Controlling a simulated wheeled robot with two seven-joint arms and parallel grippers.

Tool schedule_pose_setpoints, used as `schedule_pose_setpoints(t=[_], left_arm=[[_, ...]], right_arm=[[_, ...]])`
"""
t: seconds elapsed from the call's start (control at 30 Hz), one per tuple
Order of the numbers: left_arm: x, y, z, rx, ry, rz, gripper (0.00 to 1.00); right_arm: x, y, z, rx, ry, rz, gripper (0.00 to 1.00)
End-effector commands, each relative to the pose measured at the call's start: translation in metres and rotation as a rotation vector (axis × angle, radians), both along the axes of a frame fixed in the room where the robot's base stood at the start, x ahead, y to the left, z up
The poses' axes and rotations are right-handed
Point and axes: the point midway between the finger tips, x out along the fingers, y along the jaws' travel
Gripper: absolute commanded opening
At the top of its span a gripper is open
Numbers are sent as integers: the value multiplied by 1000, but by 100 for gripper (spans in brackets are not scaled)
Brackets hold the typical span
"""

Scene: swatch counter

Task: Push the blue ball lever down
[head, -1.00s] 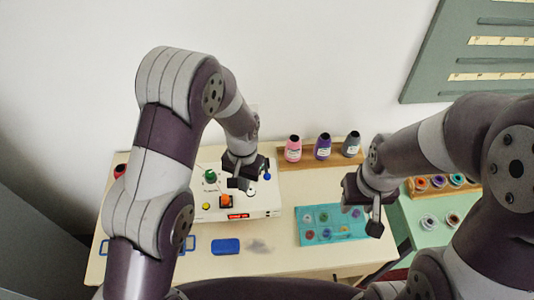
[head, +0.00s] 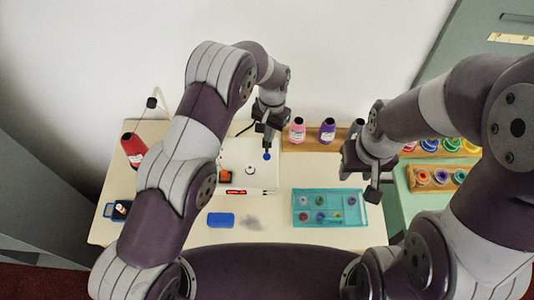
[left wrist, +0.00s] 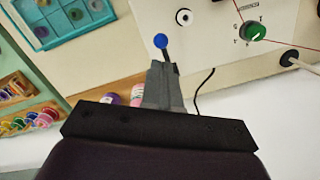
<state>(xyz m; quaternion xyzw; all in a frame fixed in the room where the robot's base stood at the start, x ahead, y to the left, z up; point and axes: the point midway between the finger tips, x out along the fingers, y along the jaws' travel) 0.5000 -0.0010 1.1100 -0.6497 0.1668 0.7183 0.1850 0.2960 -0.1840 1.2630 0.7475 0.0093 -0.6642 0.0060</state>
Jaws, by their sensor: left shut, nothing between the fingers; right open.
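The blue ball lever (head: 267,156) stands at the right side of the white control box (head: 236,158). In the left wrist view its blue ball (left wrist: 161,41) shows on a dark stem just beyond my left fingertips. My left gripper (head: 268,138) is shut and empty, right by the lever in the head view; its fingers also show in the left wrist view (left wrist: 165,75). I cannot tell whether the fingers touch the stem. My right gripper (head: 371,187) is open and empty, above the right part of the table, beside the teal tray.
The teal tray (head: 362,209) holds several small round pots. A blue block (head: 221,219) lies in front of the box. Pink and purple bottles (head: 327,131) stand on a wooden rack behind. A green knob (left wrist: 254,31) is on the box. A red bottle (head: 133,148) is at left.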

Motion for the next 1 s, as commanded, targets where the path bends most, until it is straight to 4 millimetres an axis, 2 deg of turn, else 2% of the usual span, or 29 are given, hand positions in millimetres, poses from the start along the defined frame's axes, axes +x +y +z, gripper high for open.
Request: schedule_pose_setpoints(t=[0.4, 0.5, 1.0], left_arm=[[-5, 3, -54, 1, 3, 0, 0], [-6, 3, -62, 0, 0, 0, 0], [-6, 4, -71, 0, 1, 0, 0]], right_arm=[[0, 0, -30, 0, 0, 0, 43], [0, 0, -34, 0, 0, 0, 43], [0, 0, -39, 0, 0, 0, 43]])
